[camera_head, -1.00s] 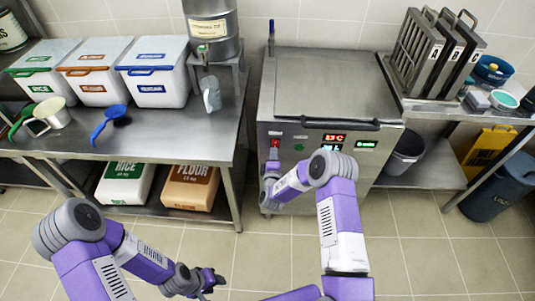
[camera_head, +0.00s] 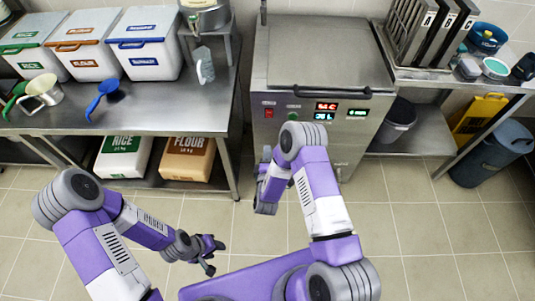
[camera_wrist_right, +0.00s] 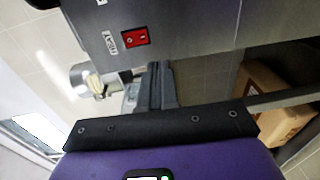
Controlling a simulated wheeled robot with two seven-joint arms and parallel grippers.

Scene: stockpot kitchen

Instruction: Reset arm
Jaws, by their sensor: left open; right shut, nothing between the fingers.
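My left gripper (camera_head: 211,256) is open and empty above the tiled floor, in front of the lower shelf. My right arm is bent, with its gripper (camera_head: 266,162) low in front of the steel cooker's (camera_head: 325,65) front panel. In the right wrist view the right gripper's dark fingers (camera_wrist_right: 158,86) are shut together with nothing between them. The red switch (camera_head: 268,113) on the cooker's panel is clear of the fingers in the head view. It also shows in the right wrist view (camera_wrist_right: 135,37), above and left of the fingertips.
The left steel table (camera_head: 165,105) carries white bins (camera_head: 145,60), scoops and a jug (camera_head: 204,66). Rice (camera_head: 123,157) and flour (camera_head: 187,158) bags lie below it. A right shelf (camera_head: 425,130) and a dark bin (camera_head: 490,155) stand at right. The floor (camera_head: 410,220) is clear.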

